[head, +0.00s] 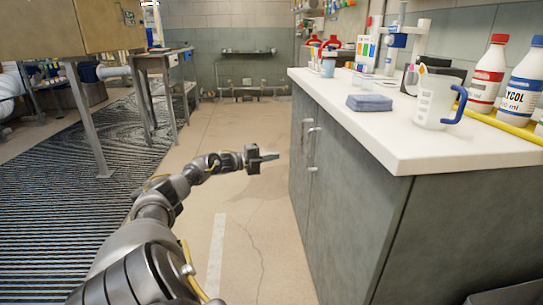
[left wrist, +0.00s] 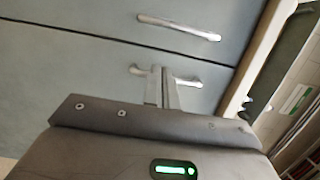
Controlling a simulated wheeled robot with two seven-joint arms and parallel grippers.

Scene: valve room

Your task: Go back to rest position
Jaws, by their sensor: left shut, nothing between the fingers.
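My left arm reaches forward from the bottom left of the head view. Its gripper (head: 268,157) is shut and empty, held over the open floor to the left of the grey cabinet (head: 345,190). In the left wrist view the two fingers (left wrist: 161,72) lie together, pointing at the cabinet front. A metal handle (left wrist: 180,28) shows above them, and another handle (left wrist: 190,82) is partly hidden behind the fingertips. I cannot tell whether the fingers touch it in that view; in the head view they are apart from the cabinet. My right gripper is not in view.
A metal table (head: 160,62) stands at the back left. The concrete floor (head: 230,125) between is clear.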

